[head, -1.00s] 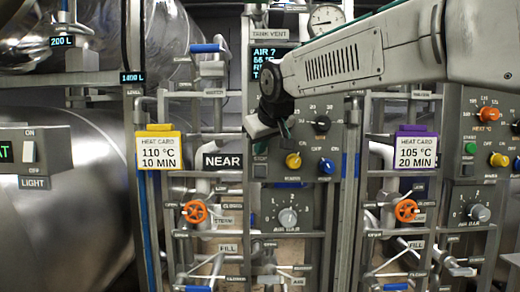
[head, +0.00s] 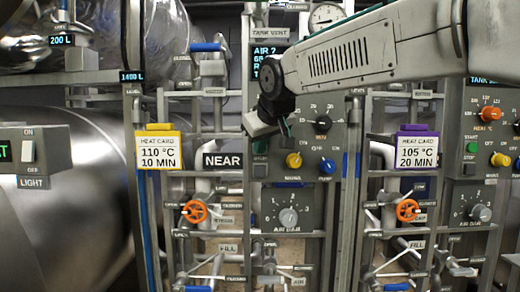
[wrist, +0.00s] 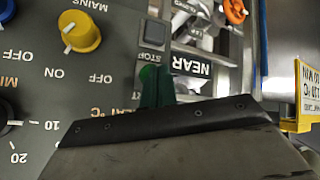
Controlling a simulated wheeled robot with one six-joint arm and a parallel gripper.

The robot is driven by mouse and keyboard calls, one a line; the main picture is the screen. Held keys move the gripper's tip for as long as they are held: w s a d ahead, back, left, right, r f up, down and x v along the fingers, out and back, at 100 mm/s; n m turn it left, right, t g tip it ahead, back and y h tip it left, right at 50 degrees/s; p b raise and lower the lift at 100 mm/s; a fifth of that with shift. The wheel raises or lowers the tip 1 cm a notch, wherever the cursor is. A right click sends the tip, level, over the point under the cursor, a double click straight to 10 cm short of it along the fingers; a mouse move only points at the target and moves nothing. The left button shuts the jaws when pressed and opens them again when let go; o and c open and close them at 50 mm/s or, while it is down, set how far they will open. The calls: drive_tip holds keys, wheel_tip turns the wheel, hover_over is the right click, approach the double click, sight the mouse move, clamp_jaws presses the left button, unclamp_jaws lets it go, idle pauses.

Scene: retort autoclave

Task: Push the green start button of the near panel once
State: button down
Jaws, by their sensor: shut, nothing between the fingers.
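The near panel (head: 304,147) stands in the middle of the head view, right of the NEAR sign (head: 222,160). My gripper (head: 266,140) is in front of its upper left part. It is shut and empty. In the wrist view its dark green fingertips (wrist: 163,84) show just past the dark bracket. The green start button (wrist: 148,72) shows only as a green rounded edge at the fingertips and is mostly hidden. I cannot tell whether the fingertips touch it. The grey stop button (wrist: 155,33) is beside it, clear of the fingers.
A yellow knob (head: 293,160), a blue knob (head: 327,166) and a black knob (head: 322,123) are on the same panel. A second panel at right has its own green button (head: 471,148). Orange valve wheels (head: 194,212) and pipes stand below.

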drive_tip(key=shift+s+f, duration=0.15)
drive_tip(key=shift+s, duration=0.05)
drive_tip(key=shift+s+a, duration=0.1)
drive_tip(key=shift+s, duration=2.45)
